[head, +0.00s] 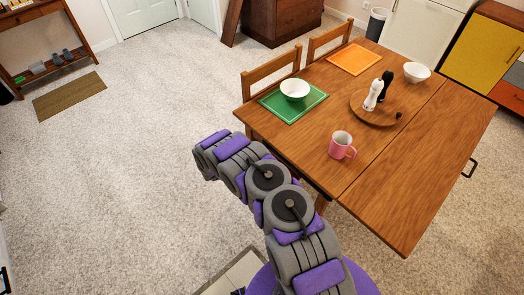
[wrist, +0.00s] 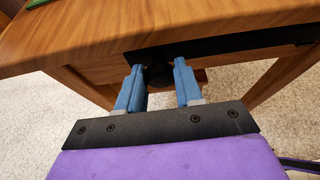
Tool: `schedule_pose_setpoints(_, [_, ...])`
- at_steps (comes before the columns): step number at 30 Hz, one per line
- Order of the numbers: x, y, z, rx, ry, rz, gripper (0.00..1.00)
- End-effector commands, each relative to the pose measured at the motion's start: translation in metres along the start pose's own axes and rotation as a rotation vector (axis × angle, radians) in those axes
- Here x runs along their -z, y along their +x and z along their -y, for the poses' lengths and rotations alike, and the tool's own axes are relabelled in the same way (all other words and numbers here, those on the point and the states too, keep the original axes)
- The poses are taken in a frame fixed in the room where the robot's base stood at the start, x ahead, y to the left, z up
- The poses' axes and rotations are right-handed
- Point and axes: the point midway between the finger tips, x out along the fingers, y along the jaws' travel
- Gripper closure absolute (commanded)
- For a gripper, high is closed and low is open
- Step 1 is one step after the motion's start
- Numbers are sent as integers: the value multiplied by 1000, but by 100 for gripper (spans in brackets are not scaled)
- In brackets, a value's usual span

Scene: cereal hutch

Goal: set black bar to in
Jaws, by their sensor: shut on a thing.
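In the wrist view, a long black bar (wrist: 240,46) runs just under the edge of the wooden tabletop. My gripper (wrist: 160,68) is at this edge, with its two blue fingers a little apart and a dark part of the bar between their tips. It is shut on the bar. Exactly where the fingers touch is too dark to tell. In the head view my arm reaches up from the bottom and the gripper is hidden. Another black handle (head: 470,168) shows on the table's right side in the head view.
The wooden table (head: 400,200) holds a pink mug (head: 341,145), a white bowl (head: 294,89) on a green mat (head: 272,102), and a round tray (head: 361,112) with two shakers. Chairs stand along its far left side.

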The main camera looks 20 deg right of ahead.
Motion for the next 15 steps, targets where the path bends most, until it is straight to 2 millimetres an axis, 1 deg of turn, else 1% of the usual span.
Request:
schedule_pose_setpoints(1, [1,-5,-8,-21,0,-3,100])
schedule_pose_setpoints(2, [1,-5,-8,-21,0,-3,64])
schedule_pose_setpoints(9, [0,-3,-6,-17,1,-1,41])
schedule_pose_setpoints(15, [-1,0,-3,-11,3,-2,40])
